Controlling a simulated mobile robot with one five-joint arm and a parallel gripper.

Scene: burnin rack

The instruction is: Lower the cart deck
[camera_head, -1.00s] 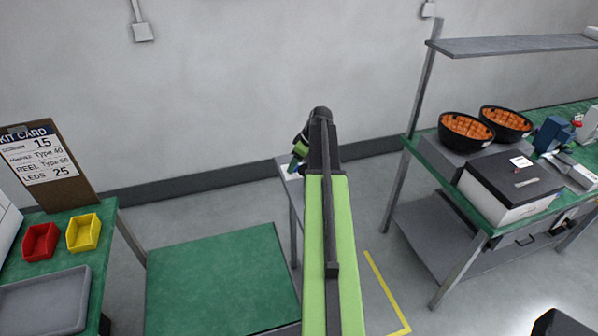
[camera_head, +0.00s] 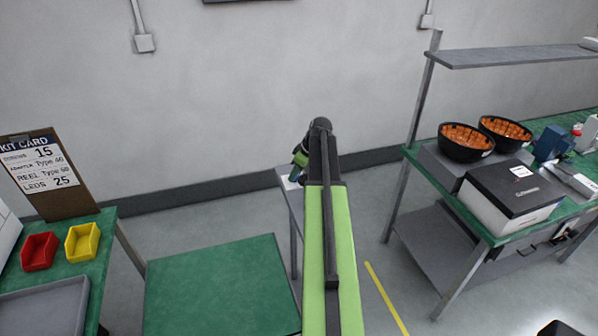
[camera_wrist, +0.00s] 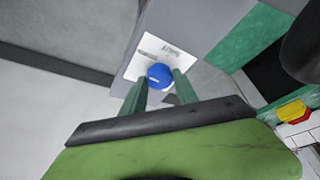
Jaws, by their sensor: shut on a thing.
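The cart's green deck (camera_head: 220,290) lies flat at the lower middle of the head view, left of my arm. A narrow grey stand (camera_head: 286,180) rises at the deck's far right corner. In the wrist view a round blue knob (camera_wrist: 159,75) sits on a white printed plate (camera_wrist: 150,48) on a grey surface. My gripper (camera_wrist: 160,84) has its green fingers on either side of the knob and is shut on it. In the head view my gripper (camera_head: 296,175) is over the stand's top, partly hidden by my arm; the knob is hidden there.
A green bench (camera_head: 90,250) with red (camera_head: 39,251) and yellow (camera_head: 82,243) bins stands left. A workbench (camera_head: 510,240) with black bowls and a boxy device stands right. Bare floor with a yellow line (camera_head: 385,297) lies between my arm and the right bench.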

